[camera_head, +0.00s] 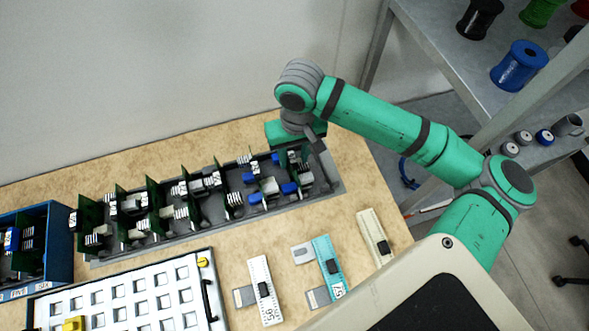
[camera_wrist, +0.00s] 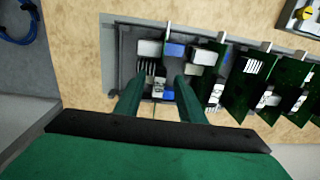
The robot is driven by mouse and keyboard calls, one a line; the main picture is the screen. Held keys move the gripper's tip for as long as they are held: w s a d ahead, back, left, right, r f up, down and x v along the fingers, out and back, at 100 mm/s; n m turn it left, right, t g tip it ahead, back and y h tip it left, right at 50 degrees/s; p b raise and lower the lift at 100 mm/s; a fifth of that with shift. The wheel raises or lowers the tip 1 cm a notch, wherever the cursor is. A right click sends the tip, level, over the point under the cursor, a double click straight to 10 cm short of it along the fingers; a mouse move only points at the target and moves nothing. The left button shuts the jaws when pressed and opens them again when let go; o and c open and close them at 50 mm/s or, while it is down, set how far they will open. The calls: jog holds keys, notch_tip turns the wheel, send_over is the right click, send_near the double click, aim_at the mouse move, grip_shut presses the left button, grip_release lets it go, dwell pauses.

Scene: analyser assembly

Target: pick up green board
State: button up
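Several green boards stand upright in a long grey rack (camera_head: 332,184) on the table. One green board (camera_head: 150,194) shows near the rack's middle, and another green board (camera_wrist: 206,84) stands just right of my fingers in the wrist view. My gripper (camera_wrist: 159,82) is open above the rack's right end as the head view shows it. Its two fingers are apart, with a white, blue and black component group (camera_wrist: 158,86) showing between them. I cannot tell whether the fingers touch anything.
A blue box (camera_head: 60,240) with more boards stands at the left. A white tray (camera_head: 110,305) and several flat modules (camera_head: 262,290) lie in front of the rack. A metal shelf (camera_head: 455,50) with spools, including a blue spool (camera_head: 519,66), stands at the right.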

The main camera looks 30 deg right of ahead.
jog(key=shift+s+f, duration=0.1)
jog(key=shift+f, duration=0.1)
grip_shut()
jog(key=shift+r, duration=0.1)
notch_tip(320, 180, up, 10)
dwell(0.5)
jog(key=shift+r, duration=2)
